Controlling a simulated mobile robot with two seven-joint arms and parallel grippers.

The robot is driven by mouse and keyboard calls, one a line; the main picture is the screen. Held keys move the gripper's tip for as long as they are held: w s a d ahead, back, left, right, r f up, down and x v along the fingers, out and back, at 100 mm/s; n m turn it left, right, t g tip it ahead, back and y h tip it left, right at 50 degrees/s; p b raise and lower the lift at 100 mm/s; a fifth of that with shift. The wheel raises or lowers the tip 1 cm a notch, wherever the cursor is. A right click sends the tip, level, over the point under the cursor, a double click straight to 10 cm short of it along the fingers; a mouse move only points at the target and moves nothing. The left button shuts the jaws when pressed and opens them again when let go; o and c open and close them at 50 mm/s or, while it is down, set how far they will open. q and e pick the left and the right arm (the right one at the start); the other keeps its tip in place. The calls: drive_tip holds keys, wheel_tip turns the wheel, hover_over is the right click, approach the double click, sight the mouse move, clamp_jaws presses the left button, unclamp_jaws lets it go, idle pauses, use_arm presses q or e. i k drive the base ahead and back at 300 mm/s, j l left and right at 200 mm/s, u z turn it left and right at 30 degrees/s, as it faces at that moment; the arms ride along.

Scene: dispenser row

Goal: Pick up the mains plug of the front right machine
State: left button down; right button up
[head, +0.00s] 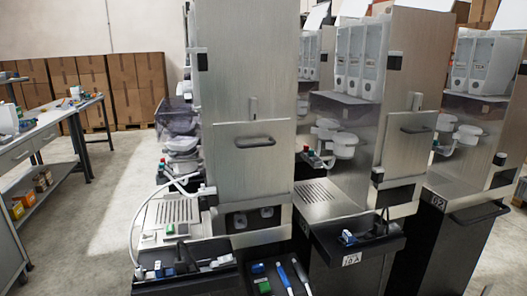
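Several tall steel dispensing machines stand in a row. The nearest machine (222,85) is at the centre, with a closed panel and handle. Two dark sockets (253,218) show low on its front. A white cable (133,225) loops down at its left from a white fitting on its side. A second machine (412,80) stands to its right, and a third machine (505,130) marked 02 is at the right edge. I cannot make out a mains plug for certain among the small parts on the front ledges. Neither of my grippers shows.
A ledge (205,282) at the bottom holds small blue, green and white items. A black ledge (385,245) juts from the second machine. A workbench (45,120) stands left and stacked cartons (135,80) stand behind. The floor (85,225) between is clear.

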sight(180, 266)
drive_tip(key=k+z, duration=0.15)
drive_tip(key=z, duration=0.35)
drive_tip(key=k+l+z, duration=0.1)
drive_tip(key=z, duration=0.4)
drive_tip(key=j+z, duration=0.1)
drive_tip(key=z, duration=0.4)
drive_tip(key=j+z, duration=0.1)
drive_tip(key=z, duration=0.35)
drive_tip(key=k+z, duration=0.1)
drive_tip(key=z, duration=0.4)
drive_tip(key=k+j, duration=0.25)
drive_tip(key=j, duration=0.15)
drive_tip(key=k+j, duration=0.2)
drive_tip(key=j, duration=0.2)
drive_tip(key=k+j, duration=0.25)
drive_tip(key=j, duration=0.2)
drive_tip(key=k+j, duration=0.25)
drive_tip(key=j, duration=0.15)
drive_tip(key=k+j, duration=0.25)
drive_tip(key=j, duration=0.15)
drive_tip(key=k+j, duration=0.2)
drive_tip(key=j, duration=0.2)
drive_tip(key=k+j, duration=0.25)
drive_tip(key=j, duration=0.15)
drive_tip(key=k+j, duration=0.1)
drive_tip(key=k, duration=0.15)
drive_tip(key=i, duration=0.2)
